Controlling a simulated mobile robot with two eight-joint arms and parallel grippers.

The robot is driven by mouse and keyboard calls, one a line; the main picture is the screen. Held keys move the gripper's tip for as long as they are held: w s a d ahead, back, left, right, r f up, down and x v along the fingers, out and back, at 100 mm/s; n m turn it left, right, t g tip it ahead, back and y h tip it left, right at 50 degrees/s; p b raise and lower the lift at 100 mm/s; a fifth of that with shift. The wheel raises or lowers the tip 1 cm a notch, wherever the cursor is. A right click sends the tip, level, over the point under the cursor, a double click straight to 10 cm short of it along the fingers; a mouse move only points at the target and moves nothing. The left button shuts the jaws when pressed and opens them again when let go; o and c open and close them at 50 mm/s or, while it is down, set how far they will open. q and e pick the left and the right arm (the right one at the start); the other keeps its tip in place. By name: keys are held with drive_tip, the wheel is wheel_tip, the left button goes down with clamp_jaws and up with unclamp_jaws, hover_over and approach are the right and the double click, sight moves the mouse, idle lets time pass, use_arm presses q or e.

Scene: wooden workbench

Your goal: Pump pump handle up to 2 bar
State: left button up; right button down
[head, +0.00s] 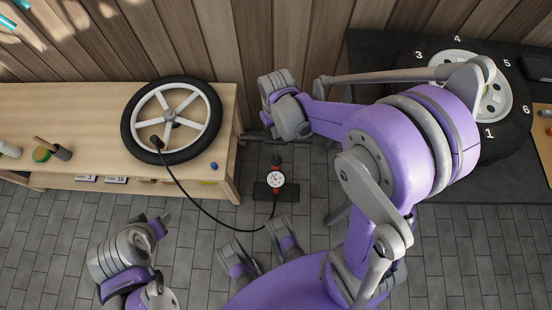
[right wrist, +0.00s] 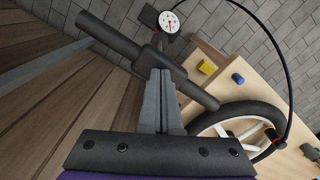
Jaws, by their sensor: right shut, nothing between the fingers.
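The floor pump stands on the grey tiles between the bench and my right arm. Its round white gauge (head: 276,179) shows in the head view and in the right wrist view (right wrist: 168,22); the reading is too small to tell. The pump handle (head: 256,137) is a dark crossbar, and it runs diagonally across the right wrist view (right wrist: 115,42). My right gripper (right wrist: 161,78) is shut and empty, its fingertips at the middle of the handle; I cannot tell whether they touch it. My left gripper (head: 161,221) is away at the lower left, its jaws unclear.
A black hose (head: 205,212) loops from the pump to the spoked wheel (head: 207,138) lying on the wooden bench (head: 95,101). A blue cap (head: 214,166) sits near the bench corner. A larger numbered tyre (head: 508,137) lies on a dark surface at right.

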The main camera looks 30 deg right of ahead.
drive_tip(key=b, duration=0.5)
approach(276, 160)
drive_tip(key=shift+s+f+b, duration=0.1)
drive_tip(key=shift+f+b, duration=0.95)
drive_tip(key=shift+b, duration=1.65)
wheel_tip(276, 160, up, 17)
drive_tip(key=p, duration=1.1)
drive_tip(key=shift+f+p, duration=0.1)
drive_tip(key=shift+p, duration=0.3)
drive_tip(key=s+a+r+t+p, duration=0.1)
drive_tip(key=s+r+p, duration=0.4)
drive_tip(key=r, duration=0.5)
drive_tip(key=s+a+r+t+p, duration=0.2)
drive_tip(key=s+r+t+p, duration=0.2)
drive_tip(key=r, duration=0.5)
drive_tip(key=shift+s+a+r+p, duration=0.15)
drive_tip(key=shift+s+r+p, duration=0.2)
drive_tip(key=shift+p, duration=0.05)
